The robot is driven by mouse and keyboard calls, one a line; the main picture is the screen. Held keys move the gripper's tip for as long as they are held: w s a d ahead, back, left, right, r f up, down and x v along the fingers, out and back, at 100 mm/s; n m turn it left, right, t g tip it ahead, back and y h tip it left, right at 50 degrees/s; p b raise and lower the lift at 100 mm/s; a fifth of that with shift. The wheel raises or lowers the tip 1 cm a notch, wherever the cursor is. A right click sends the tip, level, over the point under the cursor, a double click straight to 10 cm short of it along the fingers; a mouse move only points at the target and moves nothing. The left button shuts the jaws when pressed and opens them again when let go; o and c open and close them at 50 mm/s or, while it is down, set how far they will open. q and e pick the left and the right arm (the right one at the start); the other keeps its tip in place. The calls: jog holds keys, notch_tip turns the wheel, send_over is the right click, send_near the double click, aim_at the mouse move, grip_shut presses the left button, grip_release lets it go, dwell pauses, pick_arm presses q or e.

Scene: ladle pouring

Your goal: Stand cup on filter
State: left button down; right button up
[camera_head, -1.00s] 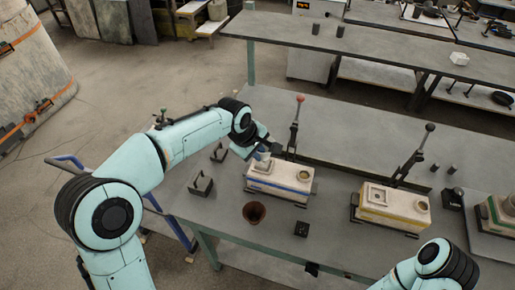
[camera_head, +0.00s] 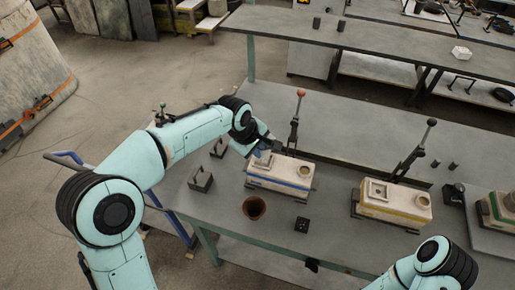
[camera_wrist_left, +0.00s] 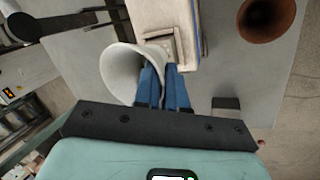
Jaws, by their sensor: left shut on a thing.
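A white flared cup (camera_wrist_left: 118,74) is in my left gripper (camera_wrist_left: 164,72), whose blue fingers are shut on its wall. The cup is over or beside the square recessed frame (camera_wrist_left: 163,44) on top of the pale mould box with a blue stripe. I cannot tell whether it touches the box. In the head view the left gripper (camera_head: 264,151) is at the left end of this mould box (camera_head: 281,177) and mostly hides the cup. The filter cannot be told apart clearly from the square frame. My right gripper is out of view; only its arm shows at lower right.
A brown cup (camera_head: 254,207) and a small black block (camera_head: 301,224) stand in front of the box. Dark brackets (camera_head: 201,180) lie to its left. A red-knobbed lever (camera_head: 297,120) rises behind it. A yellow-striped mould box (camera_head: 392,204) stands to the right.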

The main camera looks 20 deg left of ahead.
pick_arm(q)
jog(key=shift+f+b, duration=0.5)
jog(key=shift+f, duration=0.45)
dwell(0.4)
jog(key=c, duration=1.1)
grip_release()
jog(key=p+v, duration=0.1)
jog(key=v, duration=1.2)
jog(key=shift+r, duration=0.25)
